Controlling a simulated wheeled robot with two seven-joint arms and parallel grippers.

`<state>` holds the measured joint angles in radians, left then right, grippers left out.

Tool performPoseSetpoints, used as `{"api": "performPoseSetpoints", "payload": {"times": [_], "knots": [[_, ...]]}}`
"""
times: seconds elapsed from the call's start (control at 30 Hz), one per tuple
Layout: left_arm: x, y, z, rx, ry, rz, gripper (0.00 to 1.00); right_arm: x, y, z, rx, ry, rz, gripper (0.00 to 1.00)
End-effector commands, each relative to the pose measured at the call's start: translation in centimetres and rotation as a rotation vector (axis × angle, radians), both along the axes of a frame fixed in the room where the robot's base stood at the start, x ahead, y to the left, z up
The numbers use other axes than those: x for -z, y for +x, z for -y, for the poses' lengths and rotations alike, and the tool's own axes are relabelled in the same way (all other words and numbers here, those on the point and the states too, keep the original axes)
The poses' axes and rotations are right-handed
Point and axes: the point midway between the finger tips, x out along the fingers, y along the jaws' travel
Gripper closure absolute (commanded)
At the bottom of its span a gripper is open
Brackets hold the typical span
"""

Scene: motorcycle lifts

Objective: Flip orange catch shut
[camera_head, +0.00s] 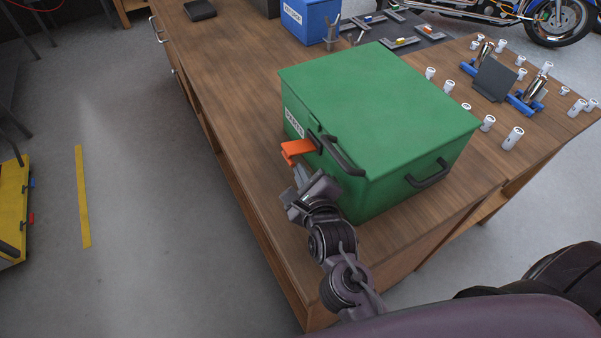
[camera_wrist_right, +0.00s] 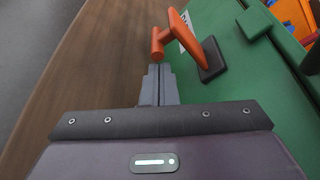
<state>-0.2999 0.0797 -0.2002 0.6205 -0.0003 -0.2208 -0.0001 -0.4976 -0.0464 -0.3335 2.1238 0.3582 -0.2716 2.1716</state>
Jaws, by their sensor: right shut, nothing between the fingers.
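A green lidded box (camera_head: 380,110) stands on the wooden workbench, its lid down. The orange catch (camera_head: 298,149) sticks out from its front face, beside the dark handle. In the right wrist view the orange catch (camera_wrist_right: 177,30) is a lever with a short cross bar, angled away from the face on a dark mount (camera_wrist_right: 211,60). A green tab (camera_wrist_right: 255,21) sits above the mount. My right gripper (camera_head: 299,172) is shut and empty just below the catch. In the wrist view its fingertips (camera_wrist_right: 158,70) lie close under the cross bar; I cannot tell whether they touch. My left gripper is out of view.
The workbench (camera_head: 225,75) is bare left of the box. A blue bin (camera_head: 310,20) stands behind it. White cylinders (camera_head: 513,138) and a grey and blue fixture (camera_head: 494,79) lie to its right. A dark side handle (camera_head: 428,173) juts from the box.

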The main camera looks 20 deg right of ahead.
Motion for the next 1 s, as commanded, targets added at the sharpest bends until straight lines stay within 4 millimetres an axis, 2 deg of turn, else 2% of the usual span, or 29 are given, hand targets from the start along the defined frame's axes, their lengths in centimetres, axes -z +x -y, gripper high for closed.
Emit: {"api": "performPoseSetpoints", "payload": {"times": [0.2,1.0], "knots": [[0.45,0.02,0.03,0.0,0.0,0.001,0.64,0.32,1.23,0.09,0.0,-0.001,-0.001,1.0],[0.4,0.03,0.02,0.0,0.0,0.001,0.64,-0.07,1.22,0.06,0.0,-0.001,0.0,1.0]]}}
